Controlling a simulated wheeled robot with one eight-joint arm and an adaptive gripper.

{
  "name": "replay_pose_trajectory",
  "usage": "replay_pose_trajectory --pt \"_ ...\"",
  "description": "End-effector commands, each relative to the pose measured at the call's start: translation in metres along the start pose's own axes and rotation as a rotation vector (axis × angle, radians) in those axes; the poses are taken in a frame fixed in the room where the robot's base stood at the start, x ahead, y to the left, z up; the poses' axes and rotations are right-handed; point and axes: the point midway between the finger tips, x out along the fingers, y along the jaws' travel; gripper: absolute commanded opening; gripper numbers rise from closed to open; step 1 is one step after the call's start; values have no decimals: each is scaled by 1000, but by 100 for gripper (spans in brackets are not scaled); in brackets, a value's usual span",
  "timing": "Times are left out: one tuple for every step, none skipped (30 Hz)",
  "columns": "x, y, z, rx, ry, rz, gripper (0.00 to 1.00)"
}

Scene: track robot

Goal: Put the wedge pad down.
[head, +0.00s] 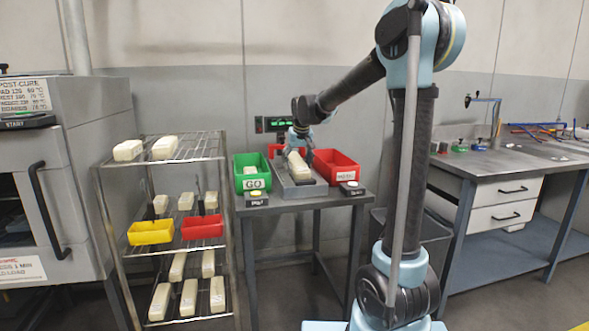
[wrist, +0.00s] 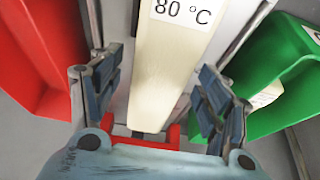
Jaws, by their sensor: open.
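A long cream wedge pad (head: 297,164) lies on the grey metal tray (head: 308,189) of the small table, between a green and a red bin. In the wrist view the pad (wrist: 160,66) runs lengthwise between my fingers and carries a label reading 80 °C. My gripper (head: 300,143) is low over the pad. In the wrist view my gripper (wrist: 159,85) is open, with one blue finger on each side of the pad and gaps showing. The pad's underside is hidden.
The green GO bin (head: 252,183) and red bin (head: 346,171) stand close on either side. A wire rack (head: 205,148) with several cream blocks stands left. A display (head: 278,124) is behind.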

Motion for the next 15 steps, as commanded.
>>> replay_pose_trajectory --pt "3 0 0 0 0 0 70" --pt "5 0 0 0 0 0 70" --pt "6 0 0 0 0 0 70" --pt "6 0 0 0 0 0 70" --pt "6 0 0 0 0 0 70" --pt "6 0 0 0 0 0 70" --pt "6 0 0 0 0 0 70" --pt "6 0 0 0 0 0 70" --pt "6 0 0 0 0 0 70" --pt "6 0 0 0 0 0 65" --pt "6 0 0 0 0 0 59" --pt "6 0 0 0 0 0 50" --pt "6 0 0 0 0 0 43" --pt "6 0 0 0 0 0 36" --pt "6 0 0 0 0 0 27"
